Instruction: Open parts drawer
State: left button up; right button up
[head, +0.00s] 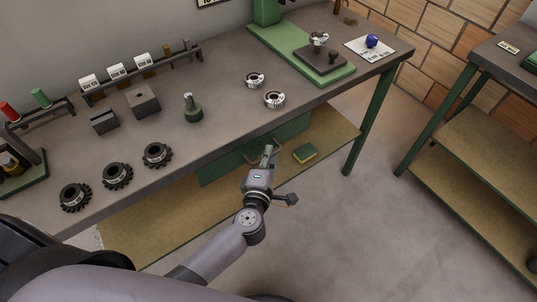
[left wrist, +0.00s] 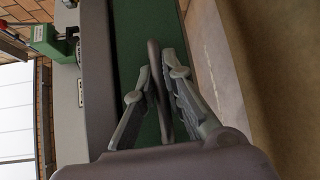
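The parts drawer (head: 213,171) is a green box front under the workbench, seemingly shut. Its dark handle (head: 250,158) shows just left of my left gripper (head: 268,152) in the head view. In the left wrist view, the dark handle bar (left wrist: 155,75) stands between the two fingers of the left gripper (left wrist: 156,66), in front of the green drawer face (left wrist: 129,40). The fingers are apart, one on each side of the bar, with a narrow gap at the tips. I cannot tell whether they touch it. My right gripper is not in view.
The grey workbench top (head: 225,135) is above the drawer, carrying several black gears (head: 117,176) and bearing rings (head: 274,99). A green bench leg (head: 363,137) stands to the right; the floor in front is clear.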

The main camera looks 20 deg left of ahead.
pick_arm(q)
grip_shut()
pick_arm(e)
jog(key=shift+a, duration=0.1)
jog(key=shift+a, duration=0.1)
